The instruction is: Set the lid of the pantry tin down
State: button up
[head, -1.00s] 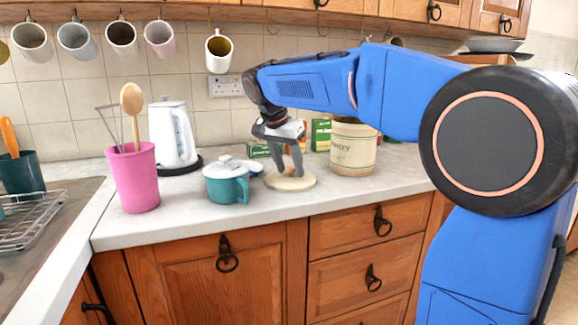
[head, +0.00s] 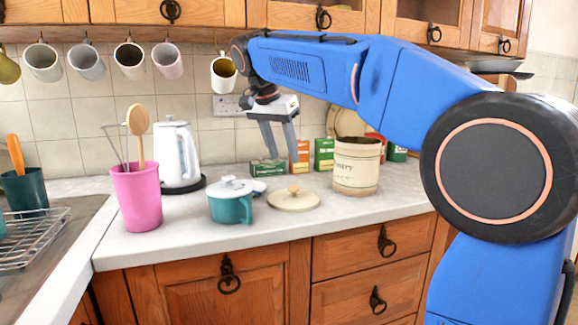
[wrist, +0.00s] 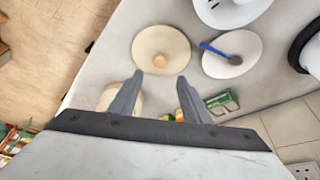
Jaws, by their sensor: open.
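The pantry tin lid (head: 292,200) is a cream disc with a small wooden knob. It lies flat on the worktop, knob up, between the teal pot and the tin. The pantry tin (head: 356,168) is cream with dark lettering and stands open-topped behind and right of the lid. My gripper (head: 279,157) is open and empty, raised well above the lid and apart from it. In the wrist view the lid (wrist: 161,48) lies beyond my open fingertips (wrist: 155,78), with nothing between them.
A teal lidded pot (head: 231,203) stands just left of the lid, and a pink utensil pot (head: 137,196) further left. A white kettle (head: 176,154) and small boxes (head: 324,155) stand at the back. A spoon rest (wrist: 232,55) lies near the lid. Mugs hang above.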

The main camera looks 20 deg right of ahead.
jog(key=shift+r, duration=0.15)
jog(key=s+d+f+n+y, duration=0.1)
jog(key=s+d+f+n, duration=0.2)
jog(key=s+f, duration=0.4)
jog(key=s+d+f+n+y, duration=0.1)
jog(key=s+d+f+n, duration=0.2)
jog(key=s, duration=0.6)
jog(key=s+d+f+n+t, duration=0.1)
jog(key=s+f+n, duration=0.1)
jog(key=s+f, duration=0.6)
jog(key=s+d+f+n+t+y, duration=0.1)
jog(key=s+f+n, duration=0.1)
jog(key=s+f, duration=0.7)
notch_tip(320, 180, down, 5)
jog(key=shift+r+y, duration=0.15)
jog(key=shift+y, duration=0.15)
